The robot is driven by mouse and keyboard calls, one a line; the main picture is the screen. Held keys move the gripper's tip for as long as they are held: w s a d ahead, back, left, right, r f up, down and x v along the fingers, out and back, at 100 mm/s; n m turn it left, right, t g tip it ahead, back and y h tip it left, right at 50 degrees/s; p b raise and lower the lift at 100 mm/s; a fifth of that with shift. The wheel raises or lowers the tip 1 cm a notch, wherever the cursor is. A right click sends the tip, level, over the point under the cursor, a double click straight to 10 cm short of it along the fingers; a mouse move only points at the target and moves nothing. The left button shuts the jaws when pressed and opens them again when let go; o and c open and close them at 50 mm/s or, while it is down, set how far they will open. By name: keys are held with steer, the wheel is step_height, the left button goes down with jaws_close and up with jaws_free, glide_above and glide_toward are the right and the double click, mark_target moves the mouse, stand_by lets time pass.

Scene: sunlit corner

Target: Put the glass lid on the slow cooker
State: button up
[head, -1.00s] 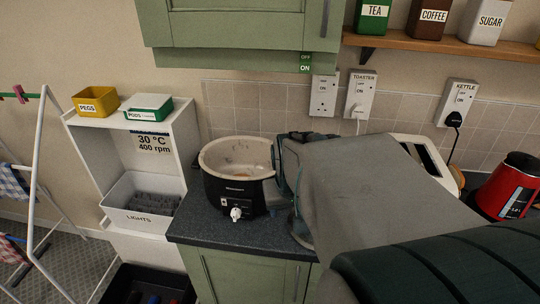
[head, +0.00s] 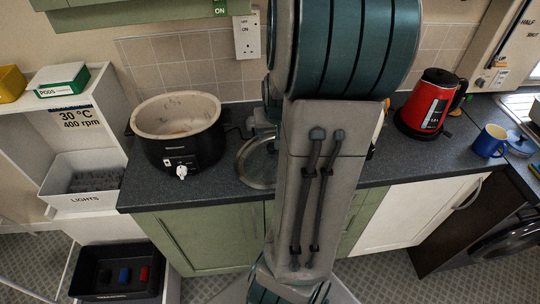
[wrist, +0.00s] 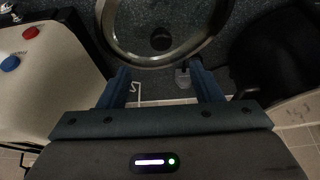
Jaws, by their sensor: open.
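The slow cooker (head: 180,150) stands on the counter in the head view, black with a pale open pot and a white front knob. The glass lid (head: 256,165) lies on the counter just to its right, partly hidden by my arm. In the wrist view the lid (wrist: 205,42) shows a metal rim and a dark round knob (wrist: 161,40) near the top edge, cut off by the frame. My gripper (wrist: 160,72) is open and empty, with the lid's near rim at or just beyond its fingertips. I cannot tell whether they touch. The arm hides the gripper in the head view.
In the wrist view a cream appliance (wrist: 50,75) with red and blue buttons stands close on the left. A dark rounded body (wrist: 270,60) is close on the right. A red kettle (head: 430,103) and blue mug (head: 489,141) stand farther right on the counter.

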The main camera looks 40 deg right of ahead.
steer(key=b+x, duration=0.1)
steer(key=x, duration=0.4)
steer(key=shift+a+b+x, duration=0.2)
steer(key=shift+b+x, duration=0.85)
steer(key=shift+x, duration=1.65)
steer(key=shift+s, duration=0.1)
jaws_close()
